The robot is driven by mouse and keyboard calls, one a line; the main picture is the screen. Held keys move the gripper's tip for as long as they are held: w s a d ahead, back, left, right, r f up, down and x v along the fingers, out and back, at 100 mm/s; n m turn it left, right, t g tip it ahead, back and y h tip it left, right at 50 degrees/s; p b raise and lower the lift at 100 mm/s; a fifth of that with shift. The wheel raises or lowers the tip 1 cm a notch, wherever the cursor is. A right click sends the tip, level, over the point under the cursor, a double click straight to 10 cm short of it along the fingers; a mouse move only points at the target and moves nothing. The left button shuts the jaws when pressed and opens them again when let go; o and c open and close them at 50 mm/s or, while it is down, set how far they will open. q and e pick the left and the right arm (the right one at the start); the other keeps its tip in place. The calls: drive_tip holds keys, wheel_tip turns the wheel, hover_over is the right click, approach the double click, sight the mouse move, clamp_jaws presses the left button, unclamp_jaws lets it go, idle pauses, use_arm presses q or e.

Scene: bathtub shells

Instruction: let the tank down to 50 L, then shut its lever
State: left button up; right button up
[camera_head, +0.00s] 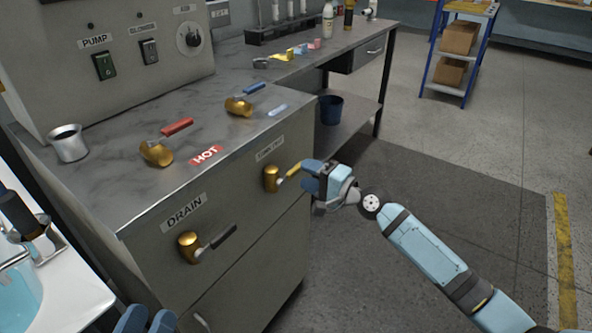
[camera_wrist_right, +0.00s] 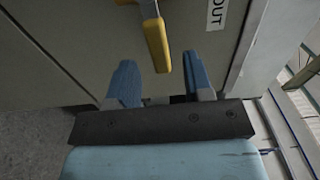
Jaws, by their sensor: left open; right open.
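A brass valve (camera_head: 271,178) with a yellow lever (camera_head: 293,170) is on the cabinet's front, under a label that reads "OUT" in part. My right gripper (camera_head: 308,177) is open at the yellow lever's end. In the right wrist view the lever (camera_wrist_right: 157,45) reaches down between the tips of the open fingers (camera_wrist_right: 162,65); contact cannot be told. A second brass valve (camera_head: 189,246) with a black lever (camera_head: 222,237) sits lower left under "DRAIN". My left gripper (camera_head: 145,322) is open at the bottom edge, partly cut off. No litre reading is legible.
A white basin (camera_head: 62,285) with blue water stands at lower left. The cabinet top (camera_head: 110,190) bears a red-lever valve (camera_head: 157,152), a blue-lever valve (camera_head: 239,106) and a metal cup (camera_head: 68,143). A control panel with switches stands behind.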

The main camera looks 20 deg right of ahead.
sight(299, 171)
drive_tip(key=shift+x, duration=1.95)
clamp_jaws()
